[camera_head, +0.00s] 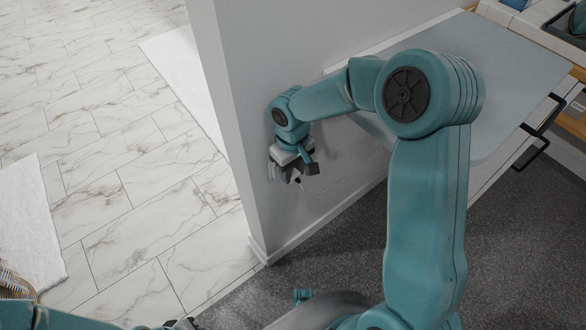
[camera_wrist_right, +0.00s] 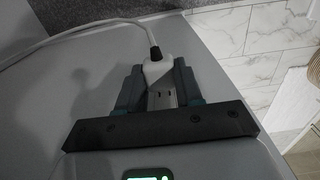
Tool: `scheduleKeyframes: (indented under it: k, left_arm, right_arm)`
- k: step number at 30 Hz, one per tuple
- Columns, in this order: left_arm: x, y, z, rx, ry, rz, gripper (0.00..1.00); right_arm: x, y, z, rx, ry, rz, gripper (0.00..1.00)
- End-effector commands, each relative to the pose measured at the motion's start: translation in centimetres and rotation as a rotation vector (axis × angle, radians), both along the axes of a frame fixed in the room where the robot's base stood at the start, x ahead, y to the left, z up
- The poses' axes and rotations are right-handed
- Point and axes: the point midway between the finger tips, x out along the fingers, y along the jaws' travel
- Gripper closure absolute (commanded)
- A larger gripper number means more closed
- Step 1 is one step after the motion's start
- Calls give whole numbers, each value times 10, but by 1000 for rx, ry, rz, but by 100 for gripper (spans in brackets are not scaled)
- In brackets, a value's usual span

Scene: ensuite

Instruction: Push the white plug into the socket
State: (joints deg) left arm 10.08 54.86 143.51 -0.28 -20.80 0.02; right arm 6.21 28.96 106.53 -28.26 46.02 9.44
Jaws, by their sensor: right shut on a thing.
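My right gripper (camera_head: 289,172) is at the face of the grey wall near its end. In the right wrist view its two dark fingers (camera_wrist_right: 160,85) are shut on the white plug (camera_wrist_right: 157,69). A white cable (camera_wrist_right: 88,27) leaves the plug and curves off to the left. A pale edge of what looks like the socket (camera_head: 271,169) shows beside the gripper on the wall; the gripper hides most of it. I cannot tell whether the plug's pins are in the socket. Part of my left arm (camera_head: 50,318) shows at the bottom left; its gripper's state is unclear.
The grey wall (camera_head: 263,60) ends in a corner, with marble tiles (camera_head: 130,180) beyond it. A desk with a pale top (camera_head: 520,75) and dark handles (camera_head: 540,130) stands at the right. Dark carpet (camera_head: 520,250) covers the floor in front. White rugs (camera_head: 28,230) lie at the left.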

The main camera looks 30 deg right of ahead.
Motion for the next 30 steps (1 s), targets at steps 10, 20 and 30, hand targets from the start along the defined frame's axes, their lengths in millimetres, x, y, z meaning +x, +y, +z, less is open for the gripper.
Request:
scheduleKeyframes:
  k: [10, 20, 30]
  left_arm:
    - [0, 0, -6, 0, 0, 0, 100]
    - [0, 0, -7, 0, 0, 0, 100]
    - [0, 0, -8, 0, 0, 0, 100]
  right_arm:
    - [-13, -2, 1, -1, -6, 0, 95]
    - [-21, -2, 1, -1, -4, 0, 95]
    - [-21, -2, 0, -1, -4, 0, 95]
